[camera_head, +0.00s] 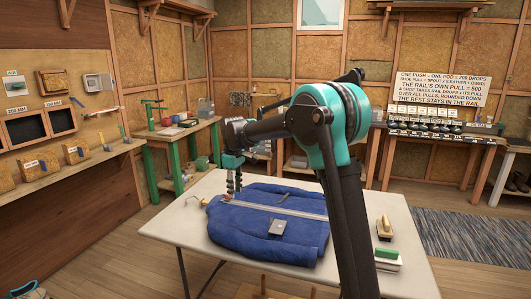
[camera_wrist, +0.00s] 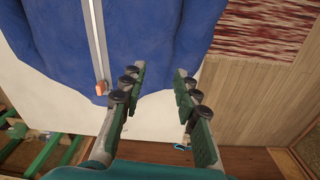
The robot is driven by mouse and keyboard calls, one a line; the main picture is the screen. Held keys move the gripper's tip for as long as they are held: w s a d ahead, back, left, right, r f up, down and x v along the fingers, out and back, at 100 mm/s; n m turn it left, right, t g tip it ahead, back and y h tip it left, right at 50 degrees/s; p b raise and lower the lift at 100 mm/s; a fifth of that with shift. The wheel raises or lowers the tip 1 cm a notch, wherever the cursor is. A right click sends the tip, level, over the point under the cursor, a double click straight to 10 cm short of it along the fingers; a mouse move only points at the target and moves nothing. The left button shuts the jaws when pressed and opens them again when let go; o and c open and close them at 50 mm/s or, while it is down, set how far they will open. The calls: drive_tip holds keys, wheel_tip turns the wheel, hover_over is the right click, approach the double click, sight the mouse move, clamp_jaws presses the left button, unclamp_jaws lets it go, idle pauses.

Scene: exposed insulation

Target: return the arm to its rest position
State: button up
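My arm rises in the right middle of the head view and reaches left over the table. My gripper (camera_head: 233,183) points down near the far left edge of the blue jacket (camera_head: 255,238). In the wrist view my gripper (camera_wrist: 159,70) has its two fingers apart with nothing between them. The jacket (camera_wrist: 150,30) lies beyond the fingertips there. A long metal strip (camera_head: 275,208) lies across the jacket; it also shows in the wrist view (camera_wrist: 97,40) with an orange end piece (camera_wrist: 101,88). I cannot tell the exact height of the fingers above the table.
The white table (camera_head: 180,228) carries a wooden-handled brush (camera_head: 384,228) and a green-topped block (camera_head: 387,255) at right. A tool shelf (camera_head: 75,168) lines the left wall. A green-legged bench (camera_head: 180,130) and a shoe rack (camera_head: 440,133) stand behind. A rug (camera_head: 470,237) lies right.

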drive_tip(key=s+d+f+m+t, duration=0.1)
drive_tip(key=s+d+f+m, duration=0.15)
drive_tip(key=s+d, duration=0.55)
drive_tip(key=s+d+f+m+t, duration=0.15)
drive_tip(key=s+d+m, duration=0.25)
drive_tip(key=d, duration=0.8)
drive_tip(key=s+d+f+m, duration=0.3)
drive_tip(key=s+d+f, duration=0.2)
drive_tip(key=s, duration=0.4)
drive_tip(key=s+d+f+m+t, duration=0.1)
drive_tip(key=s+d+f+m, duration=0.2)
drive_tip(key=s, duration=0.7)
drive_tip(key=d+f, duration=0.2)
drive_tip(key=d, duration=0.1)
drive_tip(key=shift+f, duration=0.15)
drive_tip(key=shift+s, duration=0.1)
idle(1.9)
